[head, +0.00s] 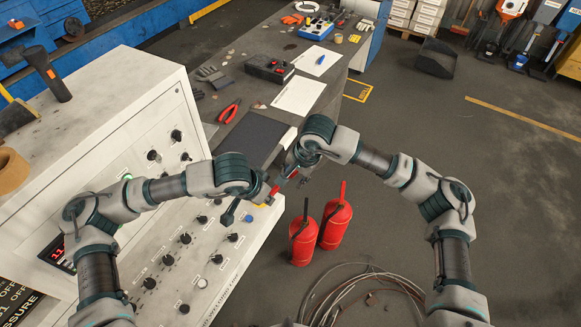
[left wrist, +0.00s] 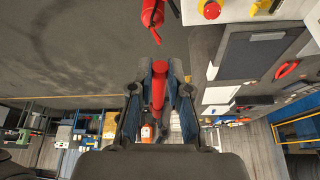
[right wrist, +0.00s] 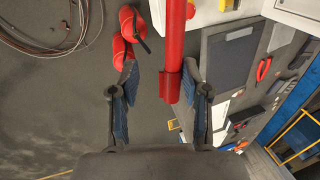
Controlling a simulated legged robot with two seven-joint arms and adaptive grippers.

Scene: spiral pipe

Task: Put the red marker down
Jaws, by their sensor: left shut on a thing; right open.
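The red marker (head: 276,189) is between my two grippers in the head view. In the left wrist view it (left wrist: 158,85) is a red cylinder clamped between the fingers of my left gripper (left wrist: 159,95). My left gripper (head: 268,194) is shut on it, above the front edge of the white control panel. In the right wrist view the red marker (right wrist: 174,80) comes down from the top between the fingers of my right gripper (right wrist: 161,95), nearer the right finger. The right gripper (head: 289,172) is open around its end. Whether a finger touches it, I cannot tell.
The white control panel (head: 222,262) with knobs lies below the grippers. Behind it a grey bench (head: 262,95) holds a dark laptop-like slab (head: 252,138), red pliers (head: 229,111) and papers. Two red extinguishers (head: 336,222) and coiled cables (head: 365,290) are on the floor.

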